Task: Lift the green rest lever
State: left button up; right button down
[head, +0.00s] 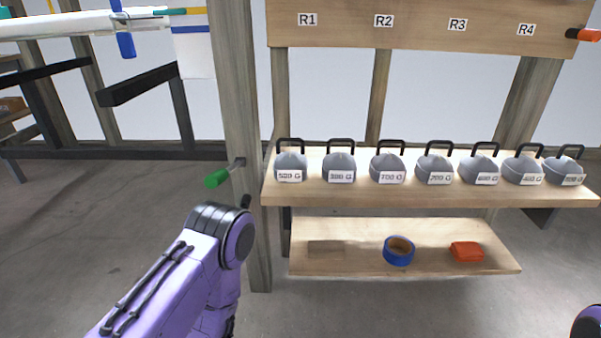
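The green rest lever (217,178) sticks out to the left and slightly down from a wooden post (249,130). A short metal rod joins its green grip to the post. My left arm comes up from the lower left, and its purple link ends just below the lever. My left gripper does not show. Only a small purple piece of my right arm shows at the lower right edge, and my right gripper is out of view.
A wooden shelf (420,194) holds several grey labelled weights (340,166). A lower shelf (340,252) carries a blue tape roll (398,258) and an orange block (467,251). A red-handled lever (583,34) is at the upper right. A white beam (85,26) is upper left.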

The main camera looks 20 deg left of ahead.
aim_at(213, 180)
jog(key=z, duration=0.25)
jog(key=k, duration=0.7)
jog(key=u, duration=0.9)
jog(key=i, duration=0.5)
jog(key=u, duration=0.05)
